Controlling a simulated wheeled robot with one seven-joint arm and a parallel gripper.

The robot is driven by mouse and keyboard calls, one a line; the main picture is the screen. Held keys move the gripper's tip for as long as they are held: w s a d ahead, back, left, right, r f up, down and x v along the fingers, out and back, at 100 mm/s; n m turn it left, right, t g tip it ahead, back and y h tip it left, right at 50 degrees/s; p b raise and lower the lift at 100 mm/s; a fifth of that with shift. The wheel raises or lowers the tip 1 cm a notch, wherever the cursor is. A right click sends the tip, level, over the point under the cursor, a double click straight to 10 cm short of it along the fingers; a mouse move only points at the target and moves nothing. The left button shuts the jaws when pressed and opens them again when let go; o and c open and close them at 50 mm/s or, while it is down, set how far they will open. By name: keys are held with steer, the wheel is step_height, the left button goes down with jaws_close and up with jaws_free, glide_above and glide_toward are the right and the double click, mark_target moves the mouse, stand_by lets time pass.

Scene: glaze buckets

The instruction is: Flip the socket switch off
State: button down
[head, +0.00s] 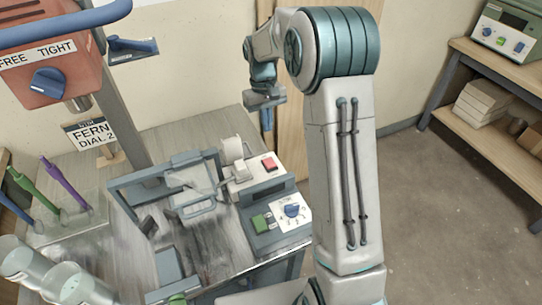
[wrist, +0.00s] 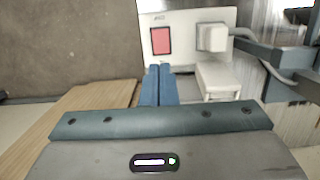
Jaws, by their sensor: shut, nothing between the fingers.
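The socket (head: 243,184) is a pale box on the workbench in the head view, with a red rocker switch (head: 269,163) on it. In the wrist view the red switch (wrist: 161,40) sits on the white socket plate (wrist: 185,20), left of a white plug (wrist: 212,37). My gripper (head: 267,122) is above the back of the bench, with its fingers pointing down. In the wrist view its blue fingers (wrist: 159,72) are together and empty, their tips just below the red switch in the picture. I cannot tell which way the switch is tipped.
A grey control box (head: 270,215) with a green button and blue dial stands in front of the socket. A grey frame machine (head: 165,182) is to its left. Glass jars (head: 78,285) stand front left. A wooden shelf (head: 480,95) is far right, beyond open floor.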

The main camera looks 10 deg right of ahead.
mark_target(271, 164)
steer(key=f, duration=0.4)
steer(key=s+f, duration=0.1)
steer(key=f, duration=0.3)
steer(key=s+f, duration=0.1)
steer(key=f, duration=0.3)
steer(key=shift+s+d+f, duration=0.1)
steer(key=shift+d+f, duration=0.1)
steer(key=shift+f, duration=0.05)
